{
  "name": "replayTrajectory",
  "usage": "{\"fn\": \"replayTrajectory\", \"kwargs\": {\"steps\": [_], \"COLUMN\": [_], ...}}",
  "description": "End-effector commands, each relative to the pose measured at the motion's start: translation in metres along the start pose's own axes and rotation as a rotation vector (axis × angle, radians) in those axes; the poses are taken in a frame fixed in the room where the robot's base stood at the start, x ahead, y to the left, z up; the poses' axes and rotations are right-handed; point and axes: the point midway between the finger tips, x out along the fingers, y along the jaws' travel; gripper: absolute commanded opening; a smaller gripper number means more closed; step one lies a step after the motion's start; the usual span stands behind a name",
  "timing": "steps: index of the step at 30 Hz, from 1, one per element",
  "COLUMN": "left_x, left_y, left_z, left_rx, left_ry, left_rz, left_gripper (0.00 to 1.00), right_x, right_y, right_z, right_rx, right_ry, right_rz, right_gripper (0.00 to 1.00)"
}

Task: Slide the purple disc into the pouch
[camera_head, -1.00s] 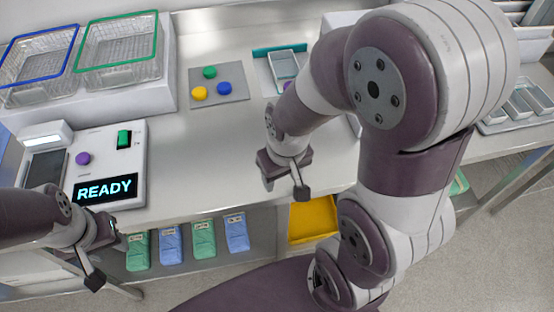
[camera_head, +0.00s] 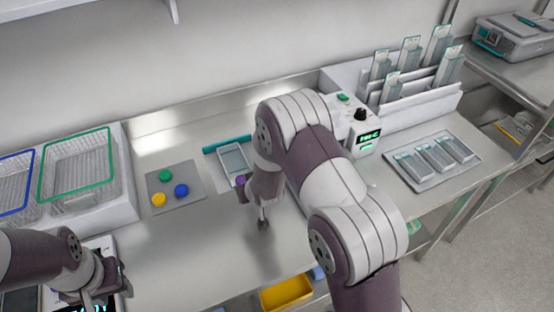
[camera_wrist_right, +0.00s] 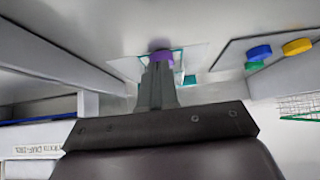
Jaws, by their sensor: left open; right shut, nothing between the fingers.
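The purple disc (camera_head: 240,181) lies at the near end of a pale, flat, teal-edged pouch (camera_head: 234,158), partly hidden by my right arm. I cannot tell whether it is at the mouth or partly inside. In the right wrist view the purple disc (camera_wrist_right: 161,57) shows just beyond my fingertips, with part of the pouch around it. My right gripper (camera_head: 263,224) is shut and empty, pointing down over the bench, nearer the front edge than the disc. My left gripper (camera_head: 104,297) is open and empty at the lower left, over the device with the display.
Left of the pouch is a grey mat (camera_head: 178,197) with green, yellow and blue discs. Wire baskets (camera_head: 76,163) stand far left. A control box (camera_head: 352,120), a pouch rack (camera_head: 422,98) and a tray of pouches (camera_head: 433,185) stand right. A yellow bin (camera_head: 287,292) sits below.

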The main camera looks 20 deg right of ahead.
Motion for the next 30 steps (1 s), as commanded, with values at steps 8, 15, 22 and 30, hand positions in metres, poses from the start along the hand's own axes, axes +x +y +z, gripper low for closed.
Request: {"fn": "replayTrajectory", "kwargs": {"steps": [8,15,22,30], "left_x": [0.008,0.029,0.054,0.055], "left_y": [0.000,0.000,0.000,0.000], "left_z": [0.002,0.004,0.007,0.007], "left_rx": [0.000,0.000,0.000,0.000], "left_ry": [-0.001,-0.001,-0.001,-0.001], "left_rz": [0.000,0.000,0.000,0.000], "left_gripper": [0.43,0.43,0.43,0.43], "right_x": [0.005,0.027,0.051,0.053], "right_y": [0.001,0.001,0.001,0.001], "right_z": [-0.037,-0.018,0.002,0.004], "right_rx": [0.001,0.001,0.001,0.001], "right_ry": [0.172,0.171,0.171,0.171], "right_rz": [0.005,0.005,0.004,0.004], "right_gripper": [0.00,0.00,0.00,0.00]}}
